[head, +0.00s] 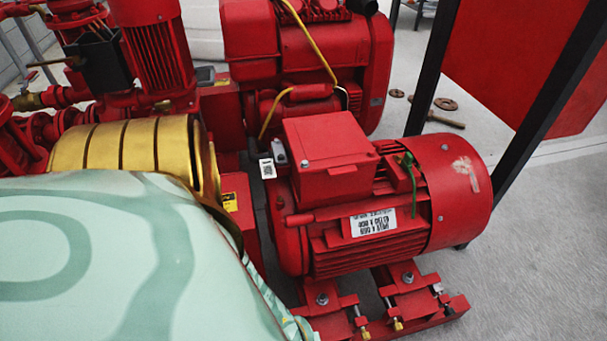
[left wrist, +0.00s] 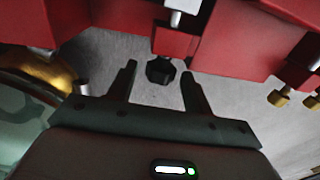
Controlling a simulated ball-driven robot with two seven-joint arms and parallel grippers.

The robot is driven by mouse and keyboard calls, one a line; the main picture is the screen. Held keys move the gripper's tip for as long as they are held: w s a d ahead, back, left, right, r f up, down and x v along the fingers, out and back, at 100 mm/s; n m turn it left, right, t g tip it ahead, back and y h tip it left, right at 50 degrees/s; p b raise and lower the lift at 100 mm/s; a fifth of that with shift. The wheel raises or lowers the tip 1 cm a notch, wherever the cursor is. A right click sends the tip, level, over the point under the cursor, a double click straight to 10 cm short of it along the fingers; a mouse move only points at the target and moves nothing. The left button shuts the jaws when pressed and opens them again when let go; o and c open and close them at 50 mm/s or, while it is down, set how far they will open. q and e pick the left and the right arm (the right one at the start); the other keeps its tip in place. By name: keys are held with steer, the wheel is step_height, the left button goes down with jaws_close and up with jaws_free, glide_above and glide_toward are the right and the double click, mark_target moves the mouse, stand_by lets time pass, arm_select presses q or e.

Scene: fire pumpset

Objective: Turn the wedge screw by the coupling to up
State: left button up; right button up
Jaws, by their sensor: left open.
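The red motor (head: 400,205) stands right of the yellow coupling guard (head: 135,148) in the head view. Below it, brass-tipped screws (head: 362,330) hang at the feet of its red base (head: 430,310). My left gripper (left wrist: 159,76) is open in the left wrist view, pointing at the underside of red metalwork (left wrist: 235,35). A black hexagonal piece (left wrist: 160,70) shows between its fingertips; I cannot tell whether it is the wedge screw or whether a finger touches it. Two brass-coloured screw ends (left wrist: 277,98) lie to the right of the fingers. Neither gripper shows in the head view.
A pale green patterned cover (head: 90,260) fills the lower left of the head view. A black post (head: 432,70) and red panel (head: 525,50) stand at the right. Grey floor (head: 540,260) is clear right of the motor. Red parts crowd the upper wrist view.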

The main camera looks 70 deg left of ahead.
arm_select(q)
steer(key=c, duration=1)
